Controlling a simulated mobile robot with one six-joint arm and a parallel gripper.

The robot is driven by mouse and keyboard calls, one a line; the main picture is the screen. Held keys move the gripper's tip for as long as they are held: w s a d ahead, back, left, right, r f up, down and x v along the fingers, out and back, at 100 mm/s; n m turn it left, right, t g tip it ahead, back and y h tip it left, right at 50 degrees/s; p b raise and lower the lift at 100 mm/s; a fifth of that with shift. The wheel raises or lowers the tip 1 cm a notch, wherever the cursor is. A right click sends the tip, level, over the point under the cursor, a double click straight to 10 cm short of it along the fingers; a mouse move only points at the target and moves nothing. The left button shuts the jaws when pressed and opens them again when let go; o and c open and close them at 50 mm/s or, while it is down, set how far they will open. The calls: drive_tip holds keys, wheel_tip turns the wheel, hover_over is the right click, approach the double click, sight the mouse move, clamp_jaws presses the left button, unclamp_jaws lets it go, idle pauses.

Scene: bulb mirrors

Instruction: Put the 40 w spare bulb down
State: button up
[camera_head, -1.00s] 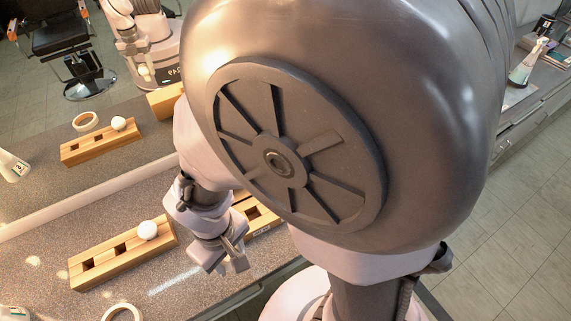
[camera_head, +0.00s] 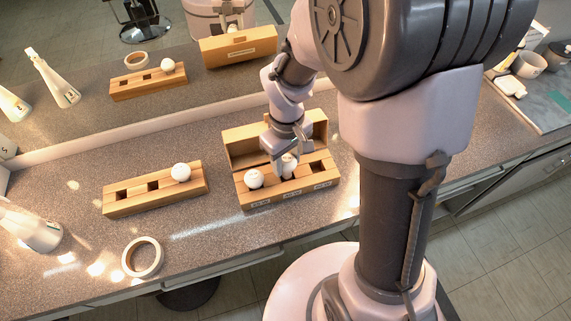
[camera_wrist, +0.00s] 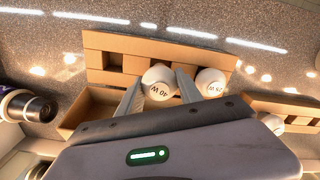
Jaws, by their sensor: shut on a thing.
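The 40 W bulb (camera_wrist: 160,83) is white and round, with its label facing the wrist camera. My gripper (camera_head: 287,168) is shut on it, one finger on each side in the wrist view (camera_wrist: 158,88). The bulb (camera_head: 289,162) is at the middle of the slotted wooden box (camera_head: 316,184), whose front carries small labels. I cannot tell whether its base is seated in a slot or just above it. A 25 W bulb (camera_wrist: 210,82) sits beside it in the same box, at the left end in the head view (camera_head: 254,178).
A wooden block (camera_head: 130,204) with a white bulb (camera_head: 181,172) stands to the left. A mirror behind the counter repeats these things. Bare counter (camera_head: 215,235) lies in front.

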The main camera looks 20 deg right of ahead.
sight(286, 168)
wheel_tip(286, 168, down, 3)
drive_tip(key=shift+f+b, duration=0.15)
drive_tip(key=shift+b, duration=0.6)
drive_tip(key=shift+r, duration=0.25)
drive_tip(key=shift+f, duration=0.15)
drive_tip(key=o, duration=1.3)
drive_tip(key=shift+o, duration=0.2)
